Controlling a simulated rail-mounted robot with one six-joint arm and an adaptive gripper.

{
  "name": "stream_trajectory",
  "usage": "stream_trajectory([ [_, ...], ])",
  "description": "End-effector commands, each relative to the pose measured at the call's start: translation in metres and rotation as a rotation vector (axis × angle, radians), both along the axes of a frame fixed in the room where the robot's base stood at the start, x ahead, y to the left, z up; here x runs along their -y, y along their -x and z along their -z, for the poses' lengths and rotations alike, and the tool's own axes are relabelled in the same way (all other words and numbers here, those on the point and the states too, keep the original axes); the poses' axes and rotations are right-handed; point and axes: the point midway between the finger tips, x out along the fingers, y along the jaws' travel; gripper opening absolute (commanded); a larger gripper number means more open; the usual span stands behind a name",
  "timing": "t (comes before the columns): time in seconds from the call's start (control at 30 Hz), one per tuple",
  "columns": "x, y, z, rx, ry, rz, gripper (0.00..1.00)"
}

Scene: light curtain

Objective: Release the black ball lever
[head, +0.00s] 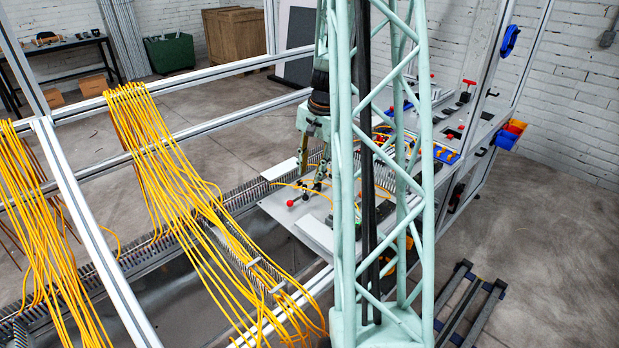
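My arm hangs behind my mint-green lattice column, and my gripper (312,178) points down over a light grey panel (275,207). The gripper is small and partly lost among yellow cables, so I cannot tell whether its fingers are open or shut.
Bundles of yellow cables (160,150) drape over the aluminium frame rails (190,78) at the left. A workbench (455,118) with red-handled fixtures stands behind the column. Blue and orange bins (511,133) hang at the right. A dark rack (470,305) lies on the floor.

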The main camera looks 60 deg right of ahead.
Motion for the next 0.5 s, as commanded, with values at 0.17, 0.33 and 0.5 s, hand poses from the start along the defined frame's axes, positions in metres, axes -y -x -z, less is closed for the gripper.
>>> stream_trajectory([
  [0.17, 0.0006, 0.0012, -0.009, 0.001, 0.001, 0.0, 0.27],
  [0.33, 0.0003, 0.0017, -0.0111, 0.0, 0.0, 0.0, 0.27],
  [0.5, 0.0003, 0.0018, -0.011, 0.0, 0.0, 0.0, 0.27],
])
